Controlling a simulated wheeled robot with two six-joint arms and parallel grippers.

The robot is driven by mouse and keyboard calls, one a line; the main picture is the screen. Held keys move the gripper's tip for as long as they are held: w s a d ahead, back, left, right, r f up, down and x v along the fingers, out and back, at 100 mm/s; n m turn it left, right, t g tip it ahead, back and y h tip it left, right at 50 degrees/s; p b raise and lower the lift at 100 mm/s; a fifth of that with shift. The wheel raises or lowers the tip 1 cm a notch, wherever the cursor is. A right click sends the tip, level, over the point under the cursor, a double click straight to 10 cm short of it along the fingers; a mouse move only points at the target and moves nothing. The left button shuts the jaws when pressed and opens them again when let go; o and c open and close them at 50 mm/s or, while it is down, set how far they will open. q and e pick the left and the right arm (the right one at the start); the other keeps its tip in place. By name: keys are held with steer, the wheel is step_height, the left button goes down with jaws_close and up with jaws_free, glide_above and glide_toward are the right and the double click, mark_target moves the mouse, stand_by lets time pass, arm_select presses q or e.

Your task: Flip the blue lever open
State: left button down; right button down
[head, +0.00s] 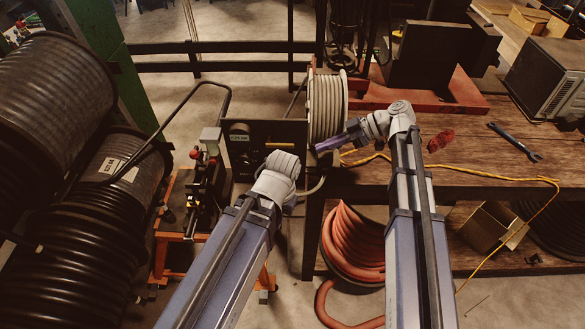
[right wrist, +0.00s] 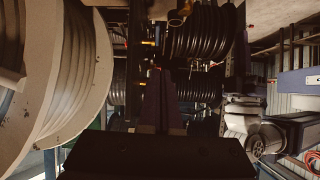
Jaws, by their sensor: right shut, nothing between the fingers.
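My right gripper (head: 322,147) is shut and empty. It points left in the head view, in front of the white hose reel. Its dark purple fingers also show together in the right wrist view (right wrist: 160,98). A machine with a red knob (head: 204,182) on an orange stand is left of it in the head view, apart from the fingers. I cannot make out a blue lever in either view. My left arm reaches up from the bottom, and its gripper is hidden beyond its wrist.
Black hose coils (head: 60,80) fill the left. A white hose reel (head: 327,105) stands behind the right gripper. The wooden bench (head: 475,155) at right holds a blue wrench (head: 515,142) and yellow cord. A red hose coil (head: 355,245) lies below.

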steer(key=shift+w+d+r, duration=0.2)
steer(key=shift+w+d, duration=0.05)
steer(key=d+f+b+x, duration=0.1)
steer(key=f+b+x, duration=0.1)
steer(key=b+x, duration=0.7)
steer(key=x, duration=0.4)
steer(key=shift+d+f, duration=0.1)
steer(key=shift+d, duration=0.05)
stand_by(0.3)
step_height(320, 180, down, 3)
steer(key=b, duration=0.2)
steer(key=shift+w+d+b, duration=0.1)
steer(key=shift+b, duration=0.3)
steer(key=shift+r, duration=0.3)
